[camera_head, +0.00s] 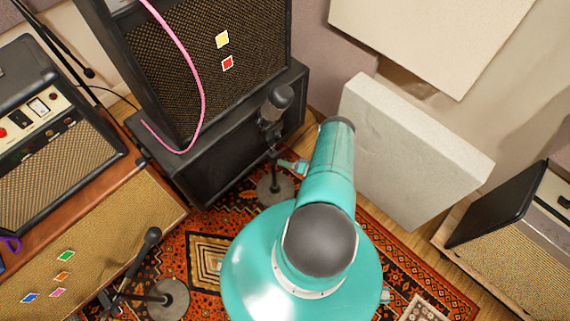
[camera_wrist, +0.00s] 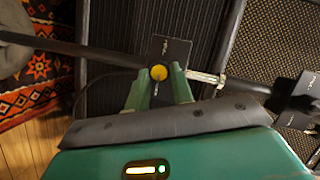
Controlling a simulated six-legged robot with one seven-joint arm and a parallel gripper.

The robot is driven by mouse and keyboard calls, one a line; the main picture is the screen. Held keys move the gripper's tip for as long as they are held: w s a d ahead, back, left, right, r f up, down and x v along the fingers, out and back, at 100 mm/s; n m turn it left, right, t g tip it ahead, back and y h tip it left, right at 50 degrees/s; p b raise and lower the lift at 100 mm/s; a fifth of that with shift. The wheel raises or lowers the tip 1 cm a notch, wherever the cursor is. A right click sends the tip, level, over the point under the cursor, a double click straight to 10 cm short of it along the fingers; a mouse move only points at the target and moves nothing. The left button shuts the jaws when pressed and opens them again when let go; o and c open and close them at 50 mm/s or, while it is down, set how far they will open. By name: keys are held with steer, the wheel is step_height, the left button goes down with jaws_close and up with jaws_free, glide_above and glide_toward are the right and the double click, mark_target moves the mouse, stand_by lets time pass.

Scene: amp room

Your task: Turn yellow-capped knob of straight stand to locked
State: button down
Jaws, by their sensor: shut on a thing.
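The yellow-capped knob (camera_wrist: 158,73) is in the middle of the wrist view, on the dark pole (camera_wrist: 95,56) of the straight stand. My gripper (camera_wrist: 160,78) has its two green fingers on either side of the knob and is shut on it. A small pale pin shows below the yellow cap. A black plate (camera_wrist: 168,48) with small pale lettering, too small to read, sits behind the knob. In the head view the straight stand's round base (camera_head: 275,188) rests on the rug, its microphone (camera_head: 277,101) is at the top, and my gripper (camera_head: 292,166) reaches its pole. The knob is hidden there.
A large speaker cabinet (camera_head: 215,60) on a black box (camera_head: 225,150) stands right behind the stand. A pink cable (camera_head: 200,85) hangs over it. A second microphone stand (camera_head: 168,297) is at lower left. A pale panel (camera_head: 410,150) leans at right.

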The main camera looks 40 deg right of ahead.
steer(key=shift+f+m, duration=0.1)
steer(key=shift+m, duration=0.3)
stand_by(0.3)
steer(key=c, duration=1.2)
jaws_free()
steer(key=v, duration=1.4)
steer(key=shift+d+f, duration=0.15)
steer(key=shift+f, duration=0.15)
steer(key=shift+w, duration=0.15)
